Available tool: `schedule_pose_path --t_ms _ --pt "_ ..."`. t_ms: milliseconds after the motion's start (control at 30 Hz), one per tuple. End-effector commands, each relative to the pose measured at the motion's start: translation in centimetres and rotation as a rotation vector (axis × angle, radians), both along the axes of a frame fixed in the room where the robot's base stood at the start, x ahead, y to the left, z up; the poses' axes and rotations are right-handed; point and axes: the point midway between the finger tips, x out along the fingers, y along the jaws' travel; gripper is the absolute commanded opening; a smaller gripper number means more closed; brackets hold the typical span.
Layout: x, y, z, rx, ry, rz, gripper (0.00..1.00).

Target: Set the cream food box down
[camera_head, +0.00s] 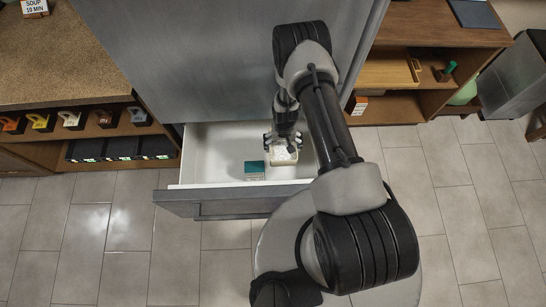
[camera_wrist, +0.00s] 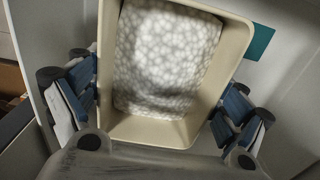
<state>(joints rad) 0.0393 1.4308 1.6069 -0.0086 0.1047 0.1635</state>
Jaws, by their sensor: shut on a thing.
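The cream food box (camera_head: 282,171) is over or in the open white drawer (camera_head: 212,146) in the head view. In the wrist view the cream food box (camera_wrist: 233,52) is an open-topped tub with a white, spotted filling. My gripper (camera_head: 283,141) points down into the drawer area with its fingers on either side of the box. In the wrist view my gripper (camera_wrist: 158,105) has blue-grey fingers at the left and right of the box, shut on it. Whether the box's base touches the drawer floor is hidden.
A teal box (camera_head: 254,170) stands in the drawer, close at the box's left; its teal surface also shows in the wrist view (camera_wrist: 261,42). The drawer's left part is bare. Its grey front (camera_head: 240,204) and white walls surround the gripper. Shelves stand at both sides.

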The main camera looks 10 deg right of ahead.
Motion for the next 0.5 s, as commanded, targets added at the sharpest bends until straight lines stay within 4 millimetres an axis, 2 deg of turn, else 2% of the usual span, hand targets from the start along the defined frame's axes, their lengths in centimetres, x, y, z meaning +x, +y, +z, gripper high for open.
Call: schedule_pose_path --t_ms 33,300,500 --pt "-0.1 0.0 -1.8 0.0 0.002 0.0 0.53" --pt "0.0 0.0 -8.8 0.0 0.0 0.001 0.53" --pt "0.1 0.0 -11.8 0.0 -0.002 0.001 0.53"
